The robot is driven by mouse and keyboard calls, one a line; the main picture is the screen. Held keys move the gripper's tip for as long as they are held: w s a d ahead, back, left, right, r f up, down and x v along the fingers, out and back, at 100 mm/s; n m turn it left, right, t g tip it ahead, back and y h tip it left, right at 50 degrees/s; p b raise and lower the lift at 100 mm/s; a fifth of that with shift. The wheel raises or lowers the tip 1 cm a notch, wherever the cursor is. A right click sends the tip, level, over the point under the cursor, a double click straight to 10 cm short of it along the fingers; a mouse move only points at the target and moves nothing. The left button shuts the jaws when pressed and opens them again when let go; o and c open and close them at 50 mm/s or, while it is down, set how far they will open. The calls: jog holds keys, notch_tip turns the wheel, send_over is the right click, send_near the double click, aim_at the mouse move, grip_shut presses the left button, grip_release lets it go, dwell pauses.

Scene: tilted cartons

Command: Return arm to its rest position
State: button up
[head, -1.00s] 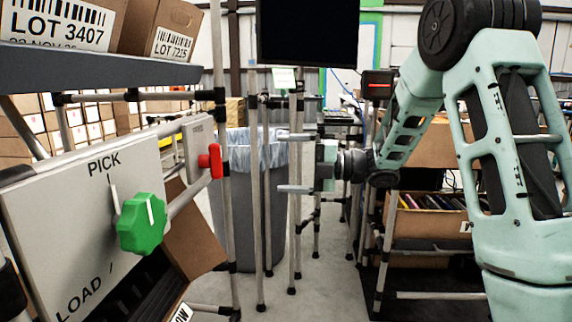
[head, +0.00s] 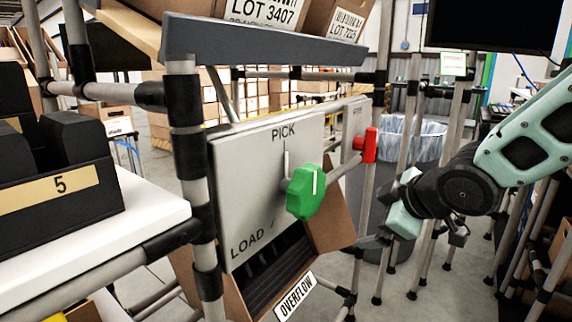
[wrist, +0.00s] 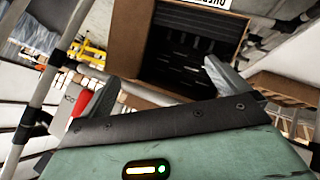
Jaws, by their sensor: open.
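My gripper (head: 408,238) is open and empty in the head view, right of the green knob and in front of the grey bin. Its teal body is tilted and partly hidden by my dark wrist joint. In the wrist view both grey fingers stand apart with nothing between them (wrist: 165,82). My arm reaches in from the right edge of the head view, bent at the wrist.
A grey panel (head: 245,190) with a green knob (head: 305,191) and red handle (head: 366,145) stands left of my gripper. An OVERFLOW carton (head: 334,222) is tilted below; its dark inside shows in the wrist view (wrist: 190,50). Posts and a lined bin (head: 415,150) stand behind.

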jog(key=s+a+f+m+g+h, duration=0.1)
jog(key=s+f+m+g, duration=0.15)
jog(key=s, duration=0.65)
jog(key=s+a+f+m+g+h, duration=0.1)
jog(key=s+g, duration=0.2)
jog(key=s, duration=0.5)
jog(key=s+a+f+m+g+h, duration=0.1)
jog(key=s+a+f+m+g, duration=0.15)
jog(key=s, duration=0.65)
notch_tip(320, 180, up, 35)
jog(key=d+p, duration=0.1)
jog(key=p, duration=3.4)
jog(key=shift+s+r+g, duration=0.2)
jog(key=shift+s+g, duration=0.2)
jog(key=shift+s, duration=0.05)
